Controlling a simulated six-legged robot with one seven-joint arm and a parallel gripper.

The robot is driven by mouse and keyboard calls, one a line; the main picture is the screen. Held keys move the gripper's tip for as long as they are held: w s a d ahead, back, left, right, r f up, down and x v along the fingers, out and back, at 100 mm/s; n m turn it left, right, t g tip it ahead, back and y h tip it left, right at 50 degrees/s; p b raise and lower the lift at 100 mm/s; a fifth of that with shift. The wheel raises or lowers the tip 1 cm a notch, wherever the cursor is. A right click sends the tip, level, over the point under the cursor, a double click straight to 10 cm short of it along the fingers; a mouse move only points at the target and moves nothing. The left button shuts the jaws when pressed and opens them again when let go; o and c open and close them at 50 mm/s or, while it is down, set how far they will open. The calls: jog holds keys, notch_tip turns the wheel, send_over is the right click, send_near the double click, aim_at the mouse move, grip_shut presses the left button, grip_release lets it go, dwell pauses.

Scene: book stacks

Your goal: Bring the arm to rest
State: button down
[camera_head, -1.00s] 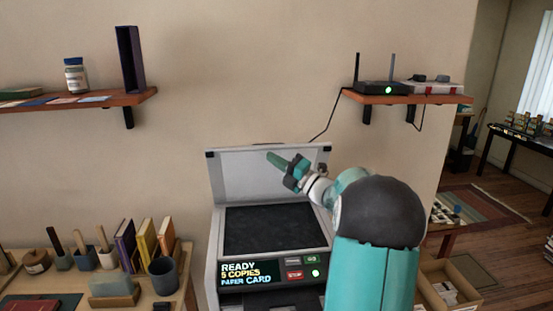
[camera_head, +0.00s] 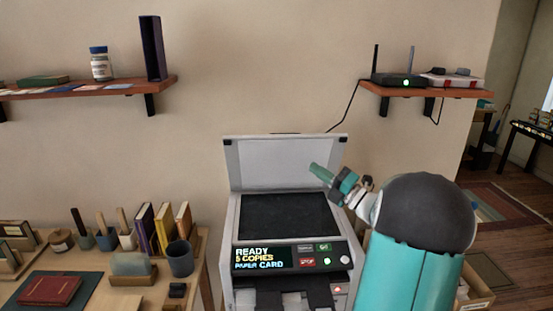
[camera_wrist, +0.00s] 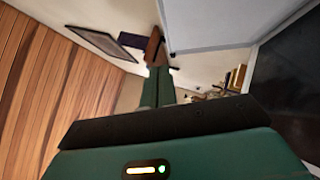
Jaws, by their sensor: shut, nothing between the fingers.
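My gripper (camera_head: 315,169) is raised in front of the copier (camera_head: 340,250), near the right side of its open lid (camera_head: 285,165). The fingers are together and hold nothing. They point up and to the left in the head view. In the wrist view the closed green fingers (camera_wrist: 158,88) reach away from the camera, with the pale lid (camera_wrist: 205,22) and dark glass (camera_wrist: 288,85) to their right. My teal upper arm hides the area right of the copier. The copier's display reads "READY 5 COPIES PAPER CARD".
A wooden table (camera_head: 125,302) at left holds books, pots and a dark blue cup (camera_head: 180,259). A left wall shelf (camera_head: 105,89) bears a jar and a binder. A right shelf (camera_head: 430,91) bears a router (camera_head: 398,80) with a hanging cable. The wall between the shelves is bare.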

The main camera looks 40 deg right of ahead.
jog(key=a+f+n+g+y, duration=0.2)
jog(key=a+n+g, duration=0.4)
jog(key=a+n, duration=0.7)
jog(key=a+f+n+g+y, duration=0.1)
jog(key=a+n+g+y, duration=0.4)
jog(key=a, duration=1.3)
jog(key=s+a+f+n+g+h, duration=0.2)
jog(key=s+a+n+h, duration=0.2)
jog(key=n, duration=1)
jog(key=s+a+f+n+g+h, duration=0.2)
jog(key=s+a+n+h, duration=0.2)
jog(key=s+n+h, duration=0.4)
jog(key=s+n, duration=0.5)
jog(key=n, duration=0.2)
jog(key=shift+s+a+f+g, duration=0.2)
jog(key=shift+s+a+g, duration=0.05)
jog(key=shift+a+g, duration=0.05)
jog(key=shift+d, duration=0.15)
